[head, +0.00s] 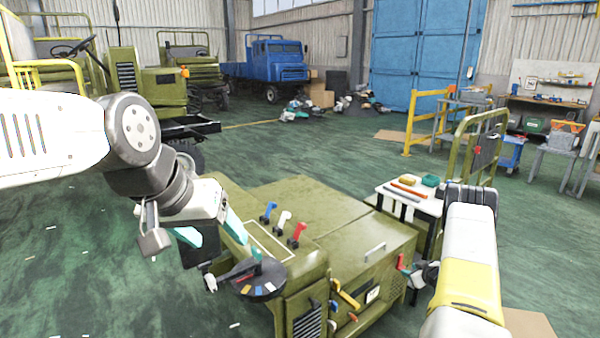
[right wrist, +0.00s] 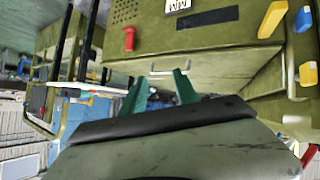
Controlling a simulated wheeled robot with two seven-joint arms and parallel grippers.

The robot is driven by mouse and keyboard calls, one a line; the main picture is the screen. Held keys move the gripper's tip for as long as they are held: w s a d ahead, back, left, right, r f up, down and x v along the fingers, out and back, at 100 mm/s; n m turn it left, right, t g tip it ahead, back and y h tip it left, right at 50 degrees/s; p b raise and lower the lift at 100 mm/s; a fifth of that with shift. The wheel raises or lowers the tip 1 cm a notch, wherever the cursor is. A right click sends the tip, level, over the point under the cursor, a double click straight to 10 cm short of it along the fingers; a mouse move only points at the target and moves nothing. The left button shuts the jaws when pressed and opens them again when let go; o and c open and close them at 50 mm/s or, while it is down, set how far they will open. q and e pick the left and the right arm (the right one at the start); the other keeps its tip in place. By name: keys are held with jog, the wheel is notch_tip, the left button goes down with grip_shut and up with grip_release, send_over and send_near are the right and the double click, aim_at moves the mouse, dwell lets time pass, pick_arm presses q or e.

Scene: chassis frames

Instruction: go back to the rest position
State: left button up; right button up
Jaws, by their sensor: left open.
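My left gripper (head: 213,232) hangs over the front left of the olive chassis body (head: 330,215). Its teal fingers are spread apart with nothing seen between them. In the right wrist view my right gripper (right wrist: 160,84) shows two teal fingers apart. A pale bar handle (right wrist: 155,74) on the olive panel appears near their tips; I cannot tell whether they touch it.
Blue, white and red levers (head: 284,220) stand on the chassis. A small white table (head: 412,197) with tools is close to my right arm. Green floor (head: 330,150) is open behind.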

notch_tip(320, 180, up, 22)
jog(key=w+a+m+h, duration=0.1)
jog(key=w+m+h, duration=0.1)
jog(key=m+h, duration=0.1)
jog(key=s+a+r+m+g, duration=0.1)
jog(key=s+a+r, duration=0.3)
jog(key=r, duration=0.4)
jog(key=s+a+r+m+g, duration=0.1)
jog(key=s+a+r, duration=0.2)
jog(key=s+r, duration=0.35)
jog(key=s+a+r+g+y, duration=0.1)
jog(key=s+a+r, duration=0.2)
jog(key=s+a, duration=0.3)
jog(key=s+a+r+g+y, duration=0.1)
jog(key=s+a+r, duration=0.2)
jog(key=s+a, duration=0.4)
jog(key=s+a+r+g+y, duration=0.1)
jog(key=s+a+r, duration=0.2)
jog(key=s, duration=1.7)
jog(key=a, duration=0.3)
jog(key=shift+a+r+y, duration=0.15)
jog(key=shift+a+y, duration=0.25)
